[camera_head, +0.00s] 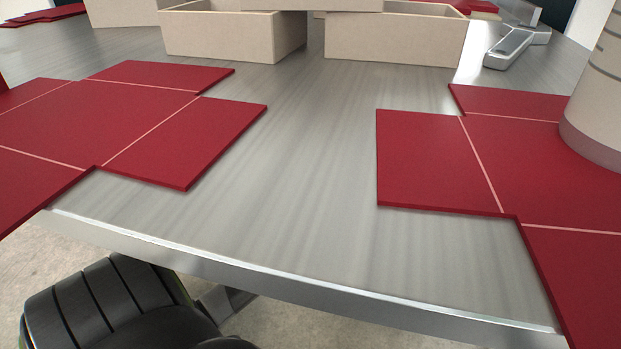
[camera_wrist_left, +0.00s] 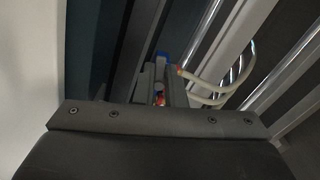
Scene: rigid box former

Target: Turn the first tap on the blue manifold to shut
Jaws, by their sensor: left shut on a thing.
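In the left wrist view my left gripper (camera_wrist_left: 160,92) reaches away from the camera, past a dark plate. Its fingers are shut on a small orange-red piece (camera_wrist_left: 159,99), which looks like a tap handle. A small part of the blue manifold (camera_wrist_left: 162,56) shows just beyond the fingers. Most of the manifold and its other taps are hidden or too dark to tell, so I cannot tell the tap's angle. The head view shows neither manifold nor gripper. My right gripper is in neither view.
Pale hoses (camera_wrist_left: 214,85) curve right of the fingers, near metal rails (camera_wrist_left: 240,35). In the head view, a steel table (camera_head: 310,190) holds red flat blanks at left (camera_head: 190,140) and right (camera_head: 430,160), beige boxes (camera_head: 235,37) behind, and a beige cylinder (camera_head: 600,100) at right.

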